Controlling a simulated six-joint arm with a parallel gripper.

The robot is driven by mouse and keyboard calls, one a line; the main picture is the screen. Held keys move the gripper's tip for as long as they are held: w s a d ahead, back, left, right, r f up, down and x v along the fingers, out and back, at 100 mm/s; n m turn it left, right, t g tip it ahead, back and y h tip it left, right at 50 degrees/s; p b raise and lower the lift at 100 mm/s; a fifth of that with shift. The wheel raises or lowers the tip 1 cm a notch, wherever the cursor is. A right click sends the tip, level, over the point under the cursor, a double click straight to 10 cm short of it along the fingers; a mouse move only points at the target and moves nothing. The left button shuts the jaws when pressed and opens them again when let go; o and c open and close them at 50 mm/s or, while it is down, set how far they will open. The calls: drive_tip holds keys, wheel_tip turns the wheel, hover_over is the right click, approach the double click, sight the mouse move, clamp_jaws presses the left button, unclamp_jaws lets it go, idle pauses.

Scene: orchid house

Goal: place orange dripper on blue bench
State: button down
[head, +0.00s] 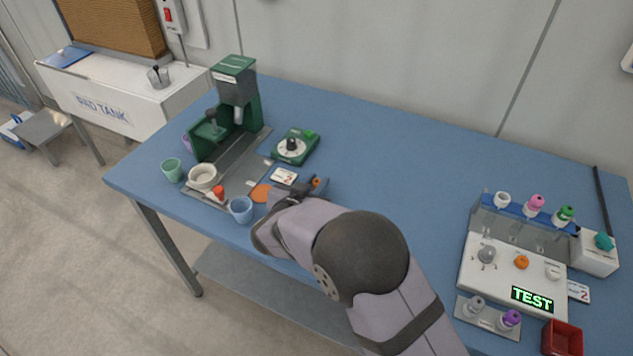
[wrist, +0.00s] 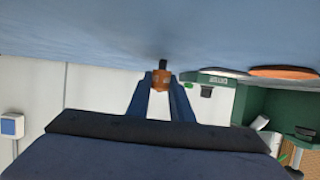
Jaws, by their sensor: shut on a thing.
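My gripper (wrist: 162,92) is shut on the orange dripper (wrist: 160,80), a small orange piece with a black tip. In the wrist view the tip points toward the blue bench (wrist: 90,35), which fills the top of that picture. In the head view my gripper (head: 317,185) is low over the middle of the blue bench (head: 390,160), right of a small card marked 2. Only a bit of the orange dripper (head: 316,182) shows there. I cannot tell whether the dripper touches the bench.
A green machine (head: 235,95), a green dial box (head: 296,147), a white bowl (head: 202,177), a blue cup (head: 241,209) and an orange disc (head: 261,193) stand left of my gripper. A test station (head: 480,270) and red bin (head: 562,338) are right. Bench behind my gripper is clear.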

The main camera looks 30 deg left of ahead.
drive_tip(key=c, duration=1.6)
unclamp_jaws()
drive_tip(key=shift+r, duration=0.2)
drive_tip(key=v, duration=1.2)
drive_tip(key=shift+b, duration=0.3)
